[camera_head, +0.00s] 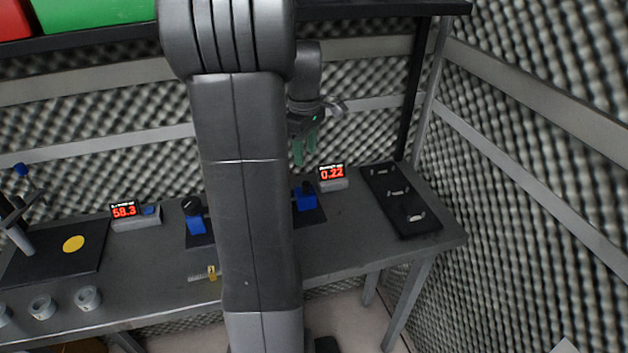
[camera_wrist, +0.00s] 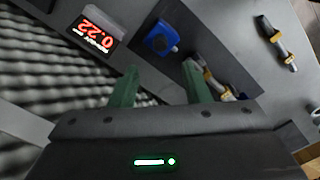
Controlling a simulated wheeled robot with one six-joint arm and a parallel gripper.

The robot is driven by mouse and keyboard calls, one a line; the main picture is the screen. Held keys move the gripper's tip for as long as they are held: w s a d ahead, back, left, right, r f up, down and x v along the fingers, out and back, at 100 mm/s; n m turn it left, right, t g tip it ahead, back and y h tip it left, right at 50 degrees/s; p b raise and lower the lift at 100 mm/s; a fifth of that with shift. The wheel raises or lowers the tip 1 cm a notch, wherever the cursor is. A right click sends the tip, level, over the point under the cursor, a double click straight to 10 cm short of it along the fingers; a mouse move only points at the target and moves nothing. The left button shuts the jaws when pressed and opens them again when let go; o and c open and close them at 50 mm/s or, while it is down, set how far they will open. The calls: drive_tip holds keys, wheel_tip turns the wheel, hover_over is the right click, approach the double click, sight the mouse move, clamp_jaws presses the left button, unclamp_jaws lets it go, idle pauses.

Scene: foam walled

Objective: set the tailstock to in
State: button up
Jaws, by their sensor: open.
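A blue block (camera_head: 305,201) with a dark knob or lever on top sits on a dark plate at the back of the bench, right of my arm. It looks like the tailstock, but I see no label on it. In the wrist view the blue block (camera_wrist: 158,41) lies just beyond my fingertips, apart from them. Whether it is in or out I cannot tell. My gripper (camera_head: 304,156) hangs above and behind it, with two green fingers apart and nothing between them. The fingers also show in the wrist view (camera_wrist: 161,72).
A display reading 0.22 (camera_head: 332,173) stands right of the block. A black tray (camera_head: 425,232) with metal handles lies farther right. Another blue block (camera_head: 196,224) and a 58.3 display (camera_head: 124,211) stand left. Small banded rods (camera_wrist: 273,36) lie nearby. Foam walls enclose the bench.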

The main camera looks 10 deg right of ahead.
sight(305, 183)
wheel_tip(305, 183, down, 10)
drive_tip(key=shift+f, duration=0.1)
idle(0.4)
drive_tip(key=shift+a, duration=0.1)
clamp_jaws()
